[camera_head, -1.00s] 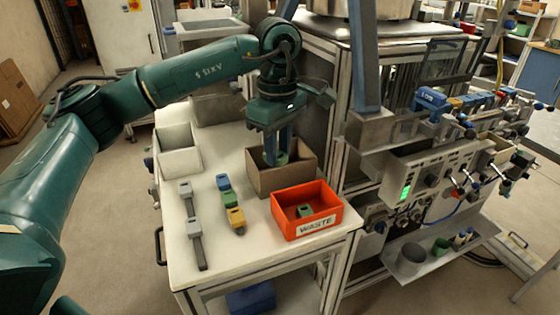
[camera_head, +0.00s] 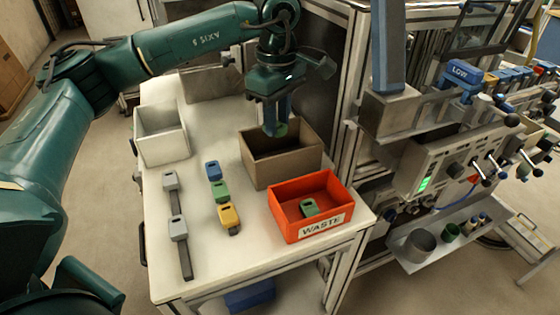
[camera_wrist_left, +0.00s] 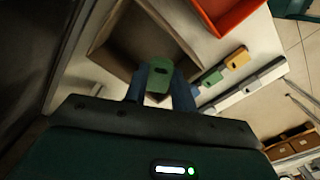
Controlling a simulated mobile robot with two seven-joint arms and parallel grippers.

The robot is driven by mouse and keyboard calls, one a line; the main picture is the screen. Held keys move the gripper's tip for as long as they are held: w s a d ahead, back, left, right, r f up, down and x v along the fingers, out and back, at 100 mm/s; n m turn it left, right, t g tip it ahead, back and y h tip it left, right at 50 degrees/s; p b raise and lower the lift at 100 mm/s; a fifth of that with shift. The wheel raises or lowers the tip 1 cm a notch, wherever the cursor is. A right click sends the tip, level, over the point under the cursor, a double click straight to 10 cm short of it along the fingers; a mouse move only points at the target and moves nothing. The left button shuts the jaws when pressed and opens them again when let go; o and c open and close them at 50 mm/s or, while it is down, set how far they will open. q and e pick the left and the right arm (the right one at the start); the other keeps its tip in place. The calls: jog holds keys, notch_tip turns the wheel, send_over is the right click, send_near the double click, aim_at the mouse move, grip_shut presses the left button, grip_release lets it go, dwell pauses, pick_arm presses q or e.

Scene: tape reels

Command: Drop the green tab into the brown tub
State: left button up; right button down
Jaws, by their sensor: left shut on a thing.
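The brown tub (camera_head: 284,172) stands on the white table, behind the orange bin. My left gripper (camera_head: 277,124) points down over the tub's far part, its blue fingers shut on a green tab (camera_head: 276,131). In the left wrist view the green tab (camera_wrist_left: 159,74) sits between the two fingertips, with the brown tub (camera_wrist_left: 118,62) beyond it. The tab's exact height over the tub is hard to tell. My right gripper is not in view.
An orange bin marked WASTE (camera_head: 290,227) holds another green tab (camera_head: 310,208). Blue (camera_head: 212,171), green (camera_head: 220,191) and yellow (camera_head: 230,216) tabs stand in a row. Grey tabs (camera_head: 178,229) are left of them. A white bin (camera_head: 163,150) stands at the back left.

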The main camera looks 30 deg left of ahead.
pick_arm(q)
notch_tip(320, 180, down, 2)
jog(key=shift+f+b, duration=0.2)
jog(key=shift+b, duration=0.3)
jog(key=o, duration=1)
jog(key=shift+r, duration=0.15)
notch_tip(320, 180, up, 13)
